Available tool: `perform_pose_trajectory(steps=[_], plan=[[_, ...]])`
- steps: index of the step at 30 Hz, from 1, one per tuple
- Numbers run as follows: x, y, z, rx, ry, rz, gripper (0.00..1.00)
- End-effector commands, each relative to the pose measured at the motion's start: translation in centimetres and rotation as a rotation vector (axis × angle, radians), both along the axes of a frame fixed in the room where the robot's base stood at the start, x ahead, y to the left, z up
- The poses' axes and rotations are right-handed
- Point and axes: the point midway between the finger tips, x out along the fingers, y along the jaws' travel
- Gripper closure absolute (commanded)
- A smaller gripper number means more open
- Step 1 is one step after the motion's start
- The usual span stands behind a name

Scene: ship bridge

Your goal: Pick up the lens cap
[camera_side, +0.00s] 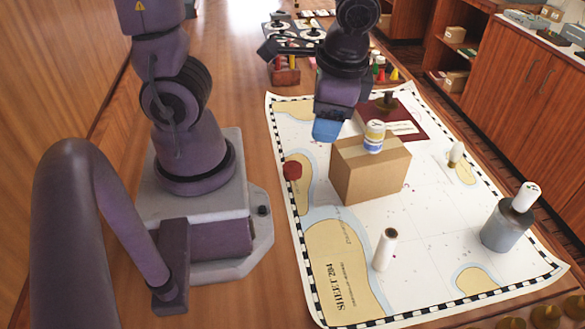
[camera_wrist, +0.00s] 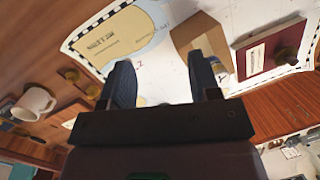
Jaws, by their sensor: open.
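I cannot pick out a lens cap with certainty in either view. A small dark red piece (camera_side: 292,170) lies at the left edge of the chart, but it is too small to identify. My gripper (camera_side: 327,129) hangs above the chart, just left of and behind the cardboard box in the side view. In the wrist view my gripper's (camera_wrist: 160,68) two blue fingers are spread apart with nothing visible between them. The area below the fingers is partly hidden by the gripper body.
A white cylinder (camera_side: 385,250) and a grey canister (camera_side: 505,228) stand on the chart (camera_side: 440,215). A white mug (camera_wrist: 34,104) shows in the wrist view.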

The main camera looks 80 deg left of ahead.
Motion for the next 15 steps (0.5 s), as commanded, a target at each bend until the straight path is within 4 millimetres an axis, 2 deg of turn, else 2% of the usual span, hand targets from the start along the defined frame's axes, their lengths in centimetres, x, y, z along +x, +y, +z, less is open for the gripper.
perform_pose_trajectory(steps=[1,6,15], plan=[[-0.3,0.2,-1.6,0.043,0.084,-0.046,0.44],[-1.3,1.8,-6.1,0.195,0.329,-0.215,0.44],[-3.1,5.9,-12.2,0.466,0.738,-0.589,0.44]])
